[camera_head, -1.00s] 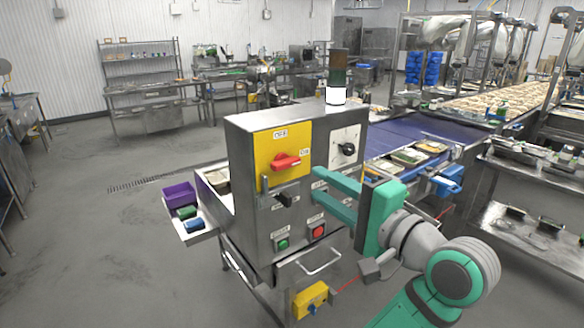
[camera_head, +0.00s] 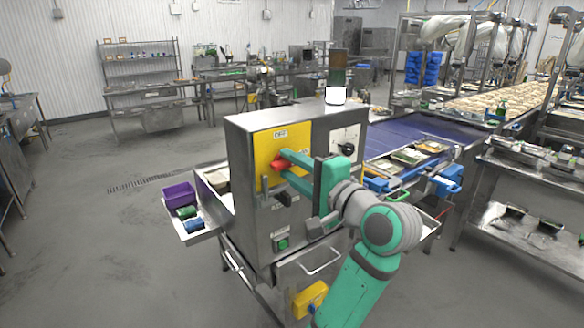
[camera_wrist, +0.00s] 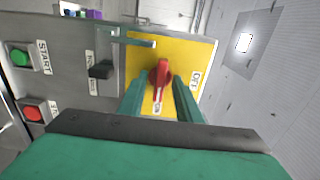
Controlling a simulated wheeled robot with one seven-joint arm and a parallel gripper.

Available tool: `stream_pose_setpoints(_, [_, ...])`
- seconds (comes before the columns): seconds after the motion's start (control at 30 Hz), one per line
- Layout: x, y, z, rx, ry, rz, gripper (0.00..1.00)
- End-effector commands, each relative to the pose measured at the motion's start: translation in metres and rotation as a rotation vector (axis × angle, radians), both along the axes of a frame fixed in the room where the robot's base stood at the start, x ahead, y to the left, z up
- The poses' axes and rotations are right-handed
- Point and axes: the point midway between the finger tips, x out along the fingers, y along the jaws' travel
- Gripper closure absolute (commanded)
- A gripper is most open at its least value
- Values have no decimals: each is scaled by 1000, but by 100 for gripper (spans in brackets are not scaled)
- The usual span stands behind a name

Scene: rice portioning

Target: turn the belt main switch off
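The main switch is a red rotary handle (camera_head: 278,164) on a yellow plate (camera_head: 263,143) on the front of a steel control box. In the wrist view, the red handle (camera_wrist: 160,75) lies along the line toward the ON label (camera_wrist: 157,108), with the OFF label (camera_wrist: 195,80) to the right, across the handle. My gripper (camera_head: 283,162) is at the plate. In the wrist view its two green fingers (camera_wrist: 159,88) stand apart on either side of the handle. A gap shows on each side; fingertip contact is unclear.
A black lever (camera_wrist: 101,70) sits beside the yellow plate. A black knob (camera_head: 347,149) is right of the plate. A green start button (camera_head: 282,243) is below, with a red button (camera_wrist: 32,112) beside it. A blue conveyor belt (camera_head: 405,136) runs behind the box.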

Motion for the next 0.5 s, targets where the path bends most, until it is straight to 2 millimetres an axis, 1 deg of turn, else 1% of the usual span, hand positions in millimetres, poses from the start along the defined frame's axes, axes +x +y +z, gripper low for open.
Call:
stream_pose_setpoints(0.13, [0, 0, 0, 0, 0, 1, 69])
stream_pose_setpoints(0.17, [0, 0, 0, 0, 0, 1, 74])
stream_pose_setpoints(0.2, [0, 0, 0, 0, 0, 1, 83])
stream_pose_setpoints(0.27, [0, 0, 0, 0, 0, 1, 97])
stream_pose_setpoints(0.3, [0, 0, 0, 1, 1, 1, 100])
stream_pose_setpoints(0.5, [0, -1, 0, -2, -2, -1, 100])
